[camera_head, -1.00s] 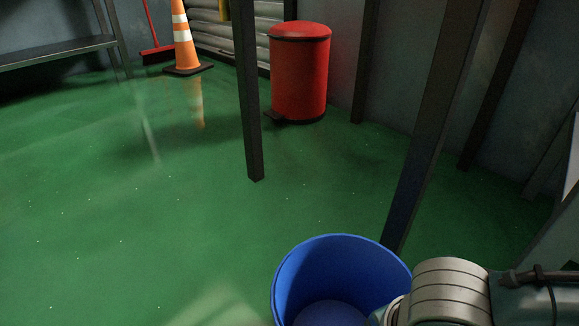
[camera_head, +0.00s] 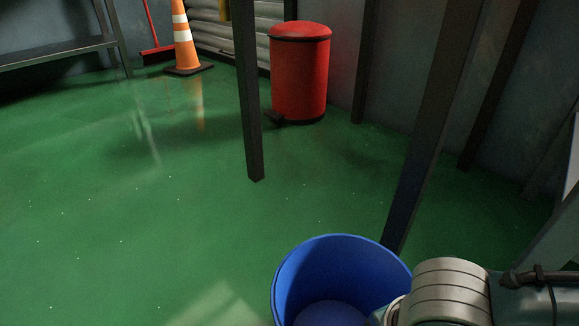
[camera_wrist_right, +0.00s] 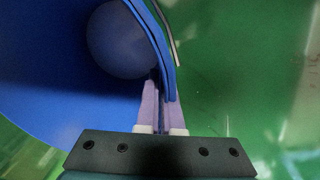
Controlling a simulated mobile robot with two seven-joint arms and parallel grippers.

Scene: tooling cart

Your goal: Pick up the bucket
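The blue bucket (camera_head: 345,262) stands open side up at the bottom of the head view, its lower part cut off by the frame. My right arm comes in from the right to its rim; the gripper itself is not clear there. In the right wrist view, the bucket (camera_wrist_right: 50,80) fills the left side. My right gripper (camera_wrist_right: 160,100) has its two pale fingers close together, one on each side of the bucket wall, shut on the rim. A thin grey strip, perhaps the handle, runs along outside the rim. My left gripper is in neither view.
Dark metal posts stand behind the bucket (camera_head: 425,150) and farther left (camera_head: 248,110). A red bin (camera_head: 300,75), an orange cone (camera_head: 184,45) and a red broom (camera_head: 155,40) are at the back. The green floor (camera_head: 130,230) to the left is clear.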

